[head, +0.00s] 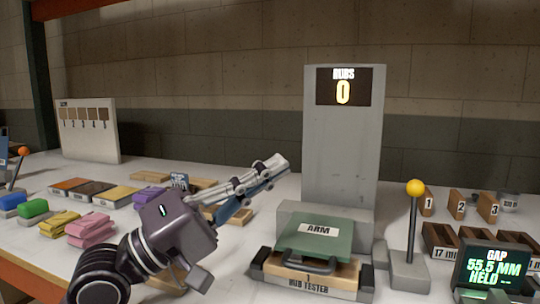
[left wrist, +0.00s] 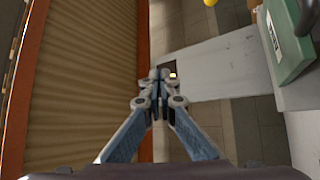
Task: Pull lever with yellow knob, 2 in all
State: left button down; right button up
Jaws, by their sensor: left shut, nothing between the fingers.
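The lever with the yellow knob (head: 415,188) stands upright on a grey base (head: 408,268), right of the rub tester (head: 308,283). A yellow round piece, likely the knob (left wrist: 210,2), is cut off at the top of the left wrist view. My left gripper (head: 281,164) is shut and empty, raised left of the tester and apart from the lever. Its closed fingertips also show in the left wrist view (left wrist: 160,76). The tester has a green block marked ARM (head: 318,240) on it. The rubs display (head: 343,87) reads 0. My right gripper is out of view.
A gap display (head: 492,268) reading 55.5 MM HELD stands right of the lever, near wooden blocks (head: 458,204). Pink (head: 90,229) and yellow (head: 60,223) pads lie at left. Another lever has an orange knob (head: 24,151) at the far left.

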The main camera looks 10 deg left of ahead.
aim_at(414, 188)
jog(key=k+j, duration=0.15)
jog(key=j, duration=0.15)
jog(key=k+j, duration=0.15)
jog(key=j, duration=0.2)
jog(key=k+j, duration=0.1)
jog(key=j, duration=0.2)
jog(key=k+j, duration=0.15)
jog(key=j, duration=0.15)
